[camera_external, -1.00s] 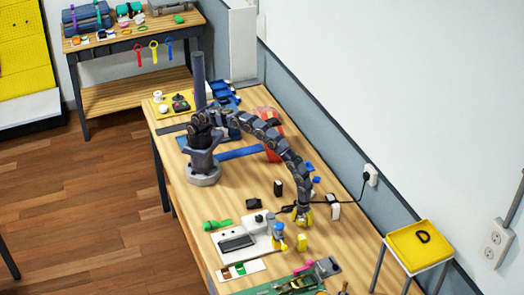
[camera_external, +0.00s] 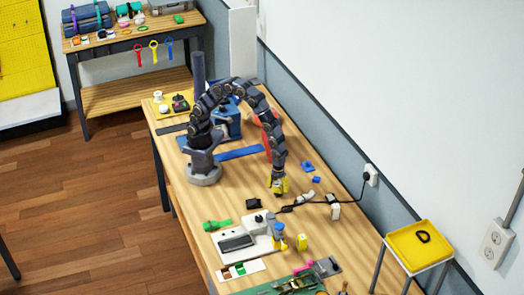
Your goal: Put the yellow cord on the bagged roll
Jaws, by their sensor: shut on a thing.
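My gripper (camera_external: 278,187), with yellow fingers, is low over the middle of the wooden workbench. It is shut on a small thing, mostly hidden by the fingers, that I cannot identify. A yellow looped cord (camera_external: 153,51) hangs from the front edge of the far table, between a red loop (camera_external: 138,56) and a blue loop (camera_external: 168,50). My gripper is far from it. Strapped rolls (camera_external: 87,18) lie on that far table; I cannot tell whether one is the bagged roll.
The workbench (camera_external: 228,187) holds a white device (camera_external: 240,240), a black block (camera_external: 253,203), a green item (camera_external: 216,225) and a black cable (camera_external: 345,202) running to the wall outlet. A yellow tray (camera_external: 408,258) stands at the right. Bare bench lies left of my gripper.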

